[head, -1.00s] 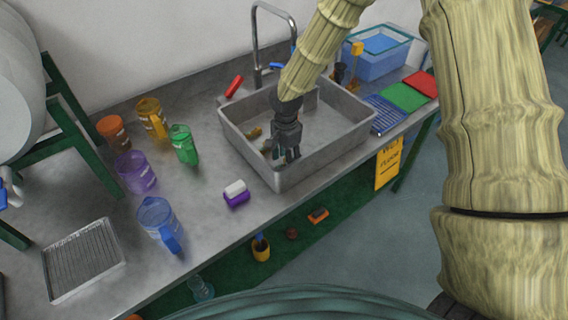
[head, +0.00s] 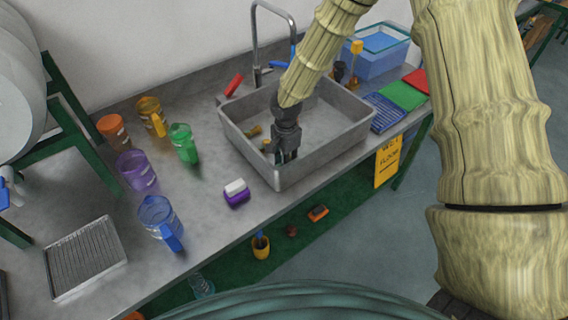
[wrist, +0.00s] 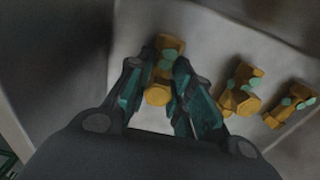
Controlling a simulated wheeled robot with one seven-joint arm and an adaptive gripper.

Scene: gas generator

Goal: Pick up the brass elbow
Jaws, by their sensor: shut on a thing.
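My gripper (head: 286,156) reaches down into the grey sink (head: 340,150), near its front left corner. Two more brass fittings with green patches lie to the right on the sink floor, one in the middle (wrist: 240,88) and one farther right (wrist: 290,105). In the head view, small brass pieces (head: 254,131) show left of my gripper.
The sink walls stand close around my gripper. A tap (head: 255,40) rises behind. Left on the counter are a green mug (head: 183,143), other coloured mugs and a purple-and-white block (head: 236,193). A blue bin (head: 375,55) and coloured mats (head: 403,96) lie right.

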